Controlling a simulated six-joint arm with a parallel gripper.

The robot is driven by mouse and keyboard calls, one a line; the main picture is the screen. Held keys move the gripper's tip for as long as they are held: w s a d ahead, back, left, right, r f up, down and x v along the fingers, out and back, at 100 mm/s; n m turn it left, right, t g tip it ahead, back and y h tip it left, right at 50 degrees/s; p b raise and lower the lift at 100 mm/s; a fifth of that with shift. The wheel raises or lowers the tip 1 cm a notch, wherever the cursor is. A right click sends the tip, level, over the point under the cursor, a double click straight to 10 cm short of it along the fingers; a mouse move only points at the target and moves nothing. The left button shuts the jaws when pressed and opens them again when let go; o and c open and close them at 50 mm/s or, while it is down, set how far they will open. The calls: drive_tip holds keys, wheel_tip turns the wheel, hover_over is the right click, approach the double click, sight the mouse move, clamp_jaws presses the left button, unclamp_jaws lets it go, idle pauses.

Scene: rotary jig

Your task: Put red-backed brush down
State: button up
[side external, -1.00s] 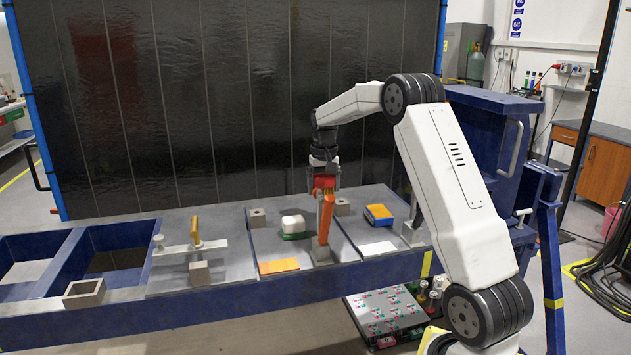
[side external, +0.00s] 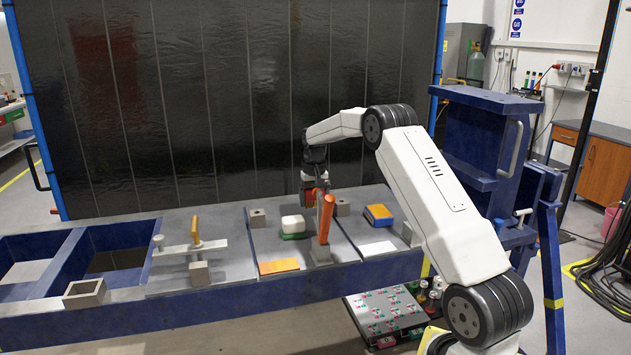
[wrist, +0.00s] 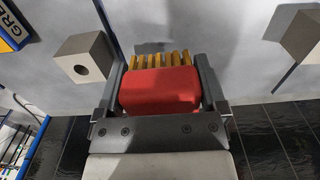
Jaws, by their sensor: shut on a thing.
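The red-backed brush (wrist: 160,90) is between the two fingers of my gripper (wrist: 160,66) in the wrist view. Its red back faces the camera, and its tan bristles point away toward the grey worktop. In the side external view my gripper (side external: 313,194) is shut on the brush behind the upright orange post (side external: 326,218).
The orange post stands on a metal block. A white block on a green base (side external: 293,225) is to the left, a blue-and-orange block (side external: 378,214) to the right. Grey holed blocks (side external: 257,217) stand nearby. An orange pad (side external: 279,267) and white plate (side external: 378,248) lie toward the front edge.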

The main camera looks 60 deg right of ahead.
sight(314, 200)
drive_tip(key=shift+w+f, duration=0.1)
drive_tip(key=shift+f, duration=1.55)
drive_tip(key=shift+f, duration=0.15)
drive_tip(key=o, duration=0.8)
drive_tip(key=shift+c, duration=0.2)
wheel_tip(314, 200, up, 12)
drive_tip(key=shift+r, duration=0.2)
